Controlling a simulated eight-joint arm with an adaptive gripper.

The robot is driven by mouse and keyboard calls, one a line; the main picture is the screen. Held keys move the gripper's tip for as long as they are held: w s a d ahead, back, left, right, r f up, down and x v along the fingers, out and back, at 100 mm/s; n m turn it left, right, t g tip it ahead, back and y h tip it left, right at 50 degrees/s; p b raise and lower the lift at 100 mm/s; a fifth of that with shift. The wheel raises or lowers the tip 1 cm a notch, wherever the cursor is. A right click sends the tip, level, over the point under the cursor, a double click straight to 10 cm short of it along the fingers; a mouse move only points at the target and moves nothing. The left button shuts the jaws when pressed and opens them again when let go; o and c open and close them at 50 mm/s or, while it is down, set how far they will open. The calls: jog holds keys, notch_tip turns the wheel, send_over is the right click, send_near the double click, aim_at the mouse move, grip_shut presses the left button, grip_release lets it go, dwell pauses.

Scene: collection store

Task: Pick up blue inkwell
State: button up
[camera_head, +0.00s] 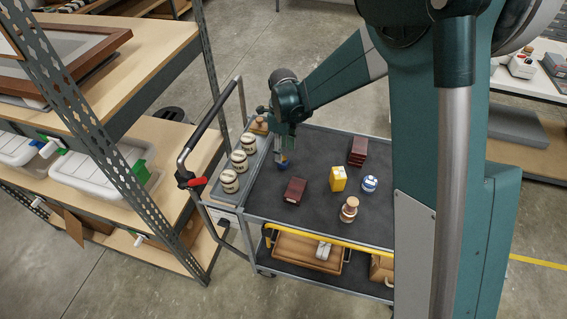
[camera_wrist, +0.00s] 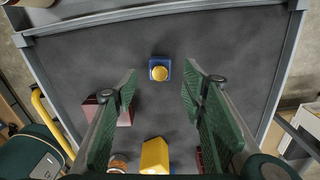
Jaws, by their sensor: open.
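The blue inkwell (camera_wrist: 153,69) is a small square blue block with a round gold top. In the wrist view it stands on the dark cart top, ahead of and between my fingertips. My gripper (camera_wrist: 160,88) is open, with its green fingers spread wide and nothing between them. In the head view my gripper (camera_head: 282,148) points down over the far left part of the cart top. A little of the blue inkwell (camera_head: 282,163) shows at its tip, partly hidden. I cannot tell the exact height between them.
On the cart top (camera_head: 265,205) stand a dark red box (camera_head: 295,190), a yellow box (camera_head: 338,178), a blue-and-white round pot (camera_head: 370,184), a brown jar (camera_head: 349,211) and a dark red stack (camera_head: 357,151). A grey tray (camera_head: 217,193) at left holds cream jars (camera_head: 239,161).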

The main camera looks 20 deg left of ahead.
jog(key=shift+d+f, duration=0.1)
jog(key=shift+f, duration=2.5)
jog(key=c, duration=1)
